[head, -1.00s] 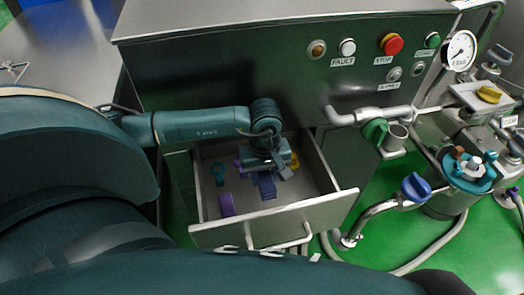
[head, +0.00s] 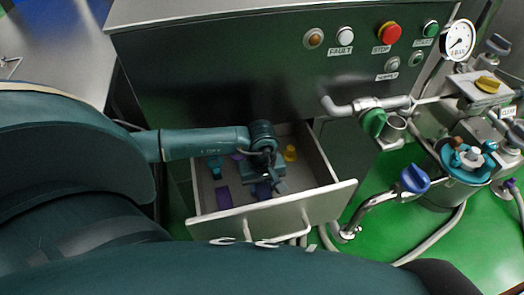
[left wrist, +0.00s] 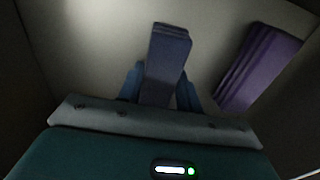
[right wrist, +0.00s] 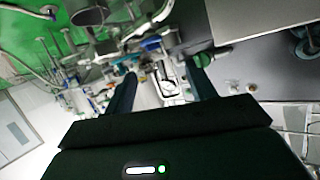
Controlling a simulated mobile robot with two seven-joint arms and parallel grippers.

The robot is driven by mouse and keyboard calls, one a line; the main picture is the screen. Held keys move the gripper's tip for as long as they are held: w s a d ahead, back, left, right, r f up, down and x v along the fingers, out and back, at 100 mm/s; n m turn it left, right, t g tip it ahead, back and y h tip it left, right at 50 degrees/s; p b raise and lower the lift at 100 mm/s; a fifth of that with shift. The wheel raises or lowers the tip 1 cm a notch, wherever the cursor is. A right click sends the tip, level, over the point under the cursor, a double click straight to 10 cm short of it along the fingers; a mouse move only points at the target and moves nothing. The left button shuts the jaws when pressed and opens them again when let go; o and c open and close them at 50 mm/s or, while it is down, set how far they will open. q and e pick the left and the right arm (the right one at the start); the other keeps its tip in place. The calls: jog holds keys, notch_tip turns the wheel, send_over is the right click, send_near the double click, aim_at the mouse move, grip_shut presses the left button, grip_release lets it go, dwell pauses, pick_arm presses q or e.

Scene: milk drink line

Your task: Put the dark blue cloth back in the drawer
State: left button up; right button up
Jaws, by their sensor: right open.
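The dark blue cloth (head: 263,190) is inside the open drawer (head: 270,217), under my left gripper (head: 264,178). In the left wrist view the folded cloth (left wrist: 168,55) stands between the two fingers of my left gripper (left wrist: 162,88), which are closed against its sides. The cloth is low in the drawer; I cannot tell whether it touches the floor. A purple cloth (left wrist: 258,65) lies beside it, also seen in the head view (head: 223,197). My right gripper (right wrist: 165,75) is open and empty, away from the drawer.
The drawer also holds a teal item (head: 215,167) and a yellow item (head: 290,153). A steel panel with buttons (head: 388,34) is above it. A blue-handled valve (head: 414,179) and pipes stand to its right, over green floor.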

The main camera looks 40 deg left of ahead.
pick_arm(q)
jog(key=o, duration=0.4)
jog(key=shift+o, duration=0.2)
pick_arm(e)
jog(key=shift+s, duration=0.2)
pick_arm(q)
jog(key=shift+r, duration=0.1)
pick_arm(e)
jog(key=shift+r, duration=0.1)
pick_arm(q)
jog(key=shift+r+p, duration=0.25)
jog(key=shift+p, duration=0.05)
notch_tip(320, 180, up, 12)
jog(key=shift+f+p, duration=0.15)
jog(key=shift+p, duration=0.2)
pick_arm(e)
jog(key=shift+w+a+f+g, duration=0.2)
jog(key=shift+w+a+g, duration=0.05)
jog(key=shift+g, duration=0.05)
